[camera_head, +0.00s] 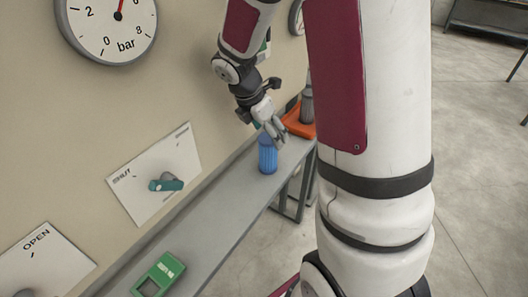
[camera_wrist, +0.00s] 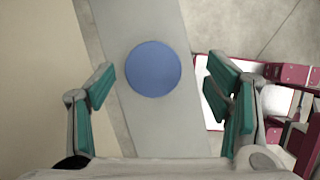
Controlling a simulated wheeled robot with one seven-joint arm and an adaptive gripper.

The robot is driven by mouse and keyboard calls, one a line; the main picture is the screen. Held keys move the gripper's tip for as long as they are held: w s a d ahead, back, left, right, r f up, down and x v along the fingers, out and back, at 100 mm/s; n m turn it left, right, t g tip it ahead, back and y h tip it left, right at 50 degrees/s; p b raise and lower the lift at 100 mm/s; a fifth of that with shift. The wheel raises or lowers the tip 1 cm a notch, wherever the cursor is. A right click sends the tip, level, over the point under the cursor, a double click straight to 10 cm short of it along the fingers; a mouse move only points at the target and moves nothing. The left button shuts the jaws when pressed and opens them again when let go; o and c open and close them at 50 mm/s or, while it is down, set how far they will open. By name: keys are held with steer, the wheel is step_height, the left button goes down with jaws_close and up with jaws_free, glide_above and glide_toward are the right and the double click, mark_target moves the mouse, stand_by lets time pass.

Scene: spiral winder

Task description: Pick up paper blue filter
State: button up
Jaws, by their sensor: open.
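The blue paper filter (camera_head: 267,157) stands upright on the narrow grey shelf (camera_head: 221,214) along the wall. In the wrist view its round blue top (camera_wrist: 153,69) lies between and a little ahead of the two teal-padded fingers. My gripper (camera_head: 273,132) is directly above the filter in the head view, pointing down. In the wrist view my gripper (camera_wrist: 160,88) is open, with a gap on both sides of the filter. The fingertips hide part of the filter's top in the head view.
An orange tray (camera_head: 300,124) with a dark grey cylinder (camera_head: 307,106) sits farther along the shelf. A green handheld device (camera_head: 159,276) lies at the near end. The wall carries a teal valve handle (camera_head: 167,183) and a bar gauge (camera_head: 108,25).

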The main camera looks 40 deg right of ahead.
mark_target(271, 147)
steer(key=x, duration=0.3)
steer(key=shift+f, duration=0.2)
steer(key=f, duration=0.4)
steer(key=shift+w+d, duration=0.3)
steer(key=shift+w, duration=0.05)
steer(key=shift+d+f, duration=0.2)
steer(key=shift+f, duration=0.3)
steer(key=c, duration=1.4)
steer(key=shift+o, duration=0.2)
steer(key=shift+r, duration=0.2)
